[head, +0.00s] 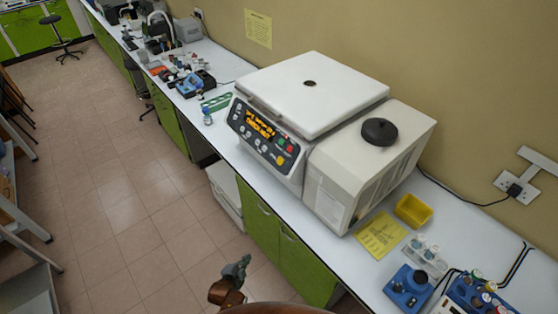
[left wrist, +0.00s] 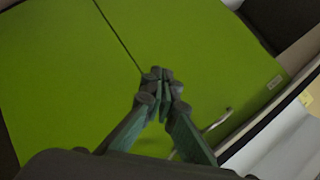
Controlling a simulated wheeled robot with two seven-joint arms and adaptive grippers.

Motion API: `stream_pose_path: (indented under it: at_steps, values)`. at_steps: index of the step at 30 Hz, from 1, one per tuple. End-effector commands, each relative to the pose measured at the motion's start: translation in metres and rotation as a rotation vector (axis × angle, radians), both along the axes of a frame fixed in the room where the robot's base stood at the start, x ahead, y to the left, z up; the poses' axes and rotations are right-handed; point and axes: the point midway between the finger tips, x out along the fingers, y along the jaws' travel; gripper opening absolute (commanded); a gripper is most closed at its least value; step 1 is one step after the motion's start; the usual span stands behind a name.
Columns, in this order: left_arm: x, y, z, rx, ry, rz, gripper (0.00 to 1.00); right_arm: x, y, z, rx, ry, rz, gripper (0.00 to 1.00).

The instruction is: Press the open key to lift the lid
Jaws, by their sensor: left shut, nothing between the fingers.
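A large white centrifuge (head: 345,165) stands on the bench with its flat lid (head: 312,92) down. Its dark control panel (head: 264,138) faces the front left, with an orange lit display, several pale keys and a red and a green key near the right end. The key labels are too small to read. My left gripper (head: 240,268) is low in front of the bench, apart from the panel and below it. In the left wrist view its fingertips (left wrist: 160,76) meet, shut and empty, before a green cabinet front. My right gripper is not in view.
A black round knob (head: 379,131) sits on the machine's right part. A yellow box (head: 413,210), a yellow sheet (head: 381,235) and a blue device (head: 408,287) lie to its right. Green cabinets (head: 258,220) line the bench front.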

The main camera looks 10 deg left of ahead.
Motion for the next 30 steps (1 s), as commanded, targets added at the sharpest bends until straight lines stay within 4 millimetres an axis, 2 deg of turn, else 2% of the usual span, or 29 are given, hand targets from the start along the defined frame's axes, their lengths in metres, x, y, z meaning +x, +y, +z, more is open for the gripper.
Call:
stream_pose_path:
  at_steps: [1, 8, 9, 11, 15, 18, 21, 24, 27, 30]
  values:
    - [0.018, -0.003, 0.039, 0.029, -0.051, -0.026, 0.00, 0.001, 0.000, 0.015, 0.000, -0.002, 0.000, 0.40]
    - [0.079, -0.017, 0.180, 0.197, -0.275, -0.134, 0.00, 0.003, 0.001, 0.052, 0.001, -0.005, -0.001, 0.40]
    - [0.088, -0.019, 0.205, 0.229, -0.314, -0.149, 0.00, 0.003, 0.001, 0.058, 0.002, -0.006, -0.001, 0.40]
    - [0.100, -0.022, 0.243, 0.277, -0.372, -0.169, 0.00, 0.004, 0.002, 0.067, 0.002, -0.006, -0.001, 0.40]
    - [0.121, -0.028, 0.334, 0.394, -0.506, -0.205, 0.00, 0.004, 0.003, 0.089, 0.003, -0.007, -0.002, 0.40]
    - [0.131, -0.032, 0.393, 0.476, -0.592, -0.221, 0.00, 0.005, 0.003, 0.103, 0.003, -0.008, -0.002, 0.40]
    - [0.137, -0.035, 0.441, 0.545, -0.661, -0.229, 0.00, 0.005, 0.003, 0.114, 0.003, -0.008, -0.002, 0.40]
    - [0.139, -0.036, 0.474, 0.596, -0.710, -0.232, 0.00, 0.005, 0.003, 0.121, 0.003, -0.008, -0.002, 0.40]
    - [0.140, -0.037, 0.493, 0.629, -0.737, -0.233, 0.00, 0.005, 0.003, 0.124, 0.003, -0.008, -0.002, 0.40]
    - [0.140, -0.037, 0.500, 0.643, -0.749, -0.233, 0.00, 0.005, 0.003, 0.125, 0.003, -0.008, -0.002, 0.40]
